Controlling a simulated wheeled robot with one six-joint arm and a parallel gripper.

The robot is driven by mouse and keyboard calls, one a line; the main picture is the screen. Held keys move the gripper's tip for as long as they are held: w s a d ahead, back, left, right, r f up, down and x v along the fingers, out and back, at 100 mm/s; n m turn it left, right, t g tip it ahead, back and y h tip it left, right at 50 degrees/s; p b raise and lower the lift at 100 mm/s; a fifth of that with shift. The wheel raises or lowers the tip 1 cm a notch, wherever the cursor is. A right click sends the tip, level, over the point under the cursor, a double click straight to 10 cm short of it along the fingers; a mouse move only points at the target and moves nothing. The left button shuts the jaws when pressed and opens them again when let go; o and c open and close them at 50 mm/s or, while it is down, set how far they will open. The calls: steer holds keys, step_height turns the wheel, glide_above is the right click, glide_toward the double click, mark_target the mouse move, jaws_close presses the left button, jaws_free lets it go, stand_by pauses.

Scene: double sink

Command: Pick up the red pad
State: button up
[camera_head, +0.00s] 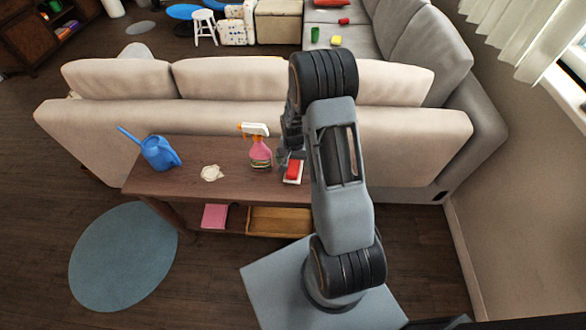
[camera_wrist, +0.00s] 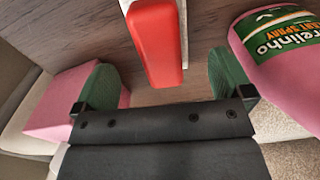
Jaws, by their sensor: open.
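The red pad (camera_head: 293,170) lies on the brown console table behind the sofa, with a white base or edge showing along it. In the wrist view the red pad (camera_wrist: 160,42) lies ahead of my gripper, between the lines of its two fingers, with its white edge (camera_wrist: 184,35) on the right. My gripper (camera_wrist: 162,78) is open and empty, its green finger pads apart and wider than the pad. In the head view my gripper (camera_head: 287,157) is dark and partly hidden by my arm, close above the pad.
A pink spray bottle (camera_head: 260,152) stands just left of the pad. In the wrist view the bottle (camera_wrist: 285,50) is very close to my right-hand finger; I cannot tell if they touch. A blue watering can (camera_head: 160,152) and a pale crumpled item (camera_head: 211,173) are farther left. The sofa (camera_head: 220,120) is behind.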

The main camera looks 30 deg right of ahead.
mark_target(293, 164)
steer(key=shift+w+f, duration=0.1)
steer(key=shift+f, duration=2.4)
steer(key=c, duration=1)
